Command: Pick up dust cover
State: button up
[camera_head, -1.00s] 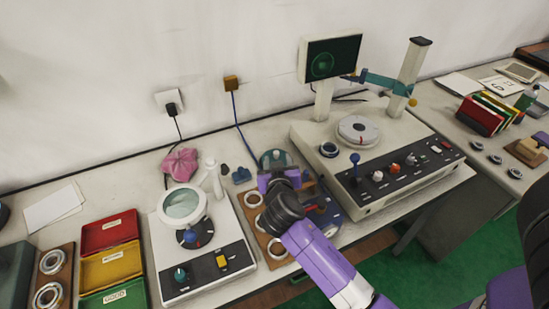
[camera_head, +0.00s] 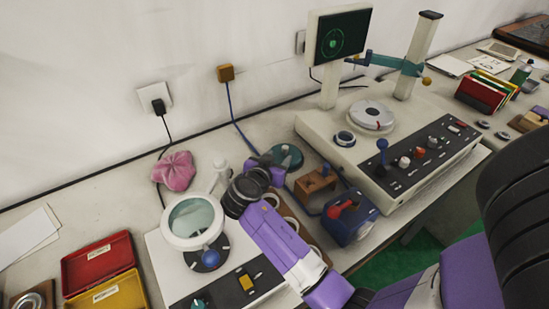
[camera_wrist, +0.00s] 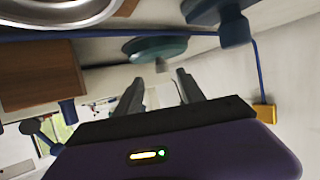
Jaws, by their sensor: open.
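A round teal lid with a small pale knob, which looks like the dust cover (camera_head: 291,160), lies on the bench behind the wooden ring board. My gripper (camera_head: 266,162) is just left of it in the head view, partly hidden by my own wrist. In the wrist view, the teal lid (camera_wrist: 150,46) and its knob lie just beyond and between the tips of my open gripper (camera_wrist: 159,86). The jaws are empty and apart from it, as far as I can see.
A ring magnifier (camera_head: 165,222) stands left of my arm, with a pink cloth (camera_head: 175,170) behind it. To the right are a brown wooden stand (camera_head: 316,184), a blue box with a red part (camera_head: 352,226) and the large measuring machine (camera_head: 318,122). A blue cable runs behind.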

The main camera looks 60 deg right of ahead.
aim_at(284, 150)
jog(key=shift+w+d+f, duration=0.15)
jog(key=shift+d+f, duration=0.1)
jog(key=shift+d, duration=0.35)
jog(key=p+x, duration=0.1)
jog(key=x, duration=0.2)
jog(key=p+x, duration=0.1)
jog(key=x, duration=0.2)
jog(key=shift+d+r, duration=0.1)
jog(key=shift+d, duration=0.25)
jog(key=shift+c, duration=0.3)
grip_shut()
